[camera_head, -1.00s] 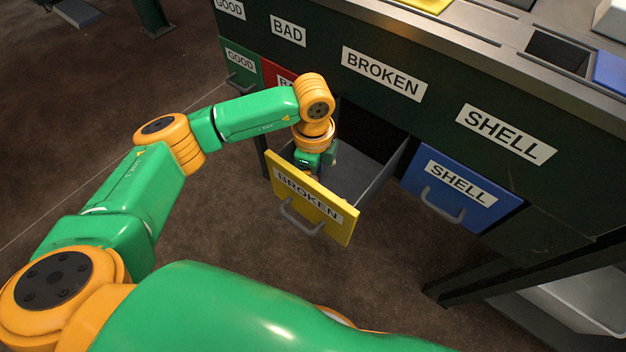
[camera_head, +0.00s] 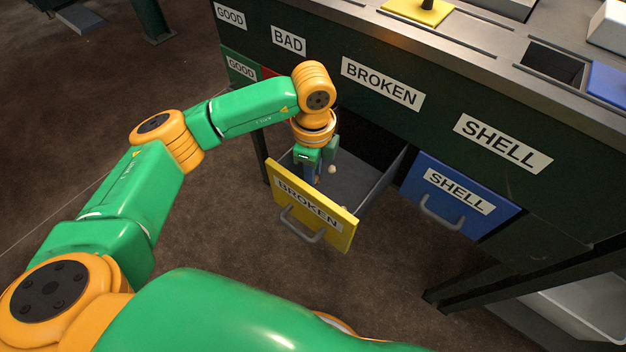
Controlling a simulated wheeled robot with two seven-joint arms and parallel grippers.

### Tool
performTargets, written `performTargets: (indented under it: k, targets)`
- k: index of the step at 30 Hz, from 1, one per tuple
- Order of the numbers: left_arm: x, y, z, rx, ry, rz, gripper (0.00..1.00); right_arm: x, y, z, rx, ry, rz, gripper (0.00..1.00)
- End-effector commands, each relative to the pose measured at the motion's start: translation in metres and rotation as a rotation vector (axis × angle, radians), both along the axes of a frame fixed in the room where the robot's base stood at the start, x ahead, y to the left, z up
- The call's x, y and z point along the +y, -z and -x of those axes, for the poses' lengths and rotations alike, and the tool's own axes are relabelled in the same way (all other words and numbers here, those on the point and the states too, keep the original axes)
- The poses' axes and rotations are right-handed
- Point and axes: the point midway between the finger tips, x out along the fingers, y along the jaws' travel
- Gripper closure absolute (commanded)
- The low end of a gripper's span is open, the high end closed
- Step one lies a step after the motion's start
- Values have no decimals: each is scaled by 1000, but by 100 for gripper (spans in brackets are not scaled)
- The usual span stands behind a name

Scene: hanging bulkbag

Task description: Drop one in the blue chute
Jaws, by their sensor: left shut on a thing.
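My left gripper (camera_head: 317,174) points down into the open yellow BROKEN drawer (camera_head: 335,229). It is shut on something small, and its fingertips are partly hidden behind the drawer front. A small pale round thing (camera_head: 332,169) shows right at the gripper's side; I cannot tell whether it is between the fingers. A second pale spot shows at the drawer front's top edge. A blue part (camera_head: 609,83) sits on the bench top at the right edge, cut off by the frame. My right gripper is not in view.
The blue SHELL drawer (camera_head: 461,197) to the right looks closed or nearly so. The bench top (camera_head: 470,48) has a dark rectangular opening (camera_head: 552,65) and a yellow plate (camera_head: 418,11). A green GOOD drawer (camera_head: 240,67) is at left. Floor in front is clear.

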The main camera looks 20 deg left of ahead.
Motion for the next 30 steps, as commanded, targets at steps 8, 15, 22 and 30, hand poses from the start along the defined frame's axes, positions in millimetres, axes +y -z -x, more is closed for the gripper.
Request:
performTargets:
  k: [8,15,22,30]
  targets:
    - [0,-60,0,-2,1,1,100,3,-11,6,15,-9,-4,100]
    - [0,-64,0,0,1,-1,100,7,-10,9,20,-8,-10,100]
    - [1,-76,1,-3,159,2,100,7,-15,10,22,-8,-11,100]
    - [8,-125,12,-19,1055,7,100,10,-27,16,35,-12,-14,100]
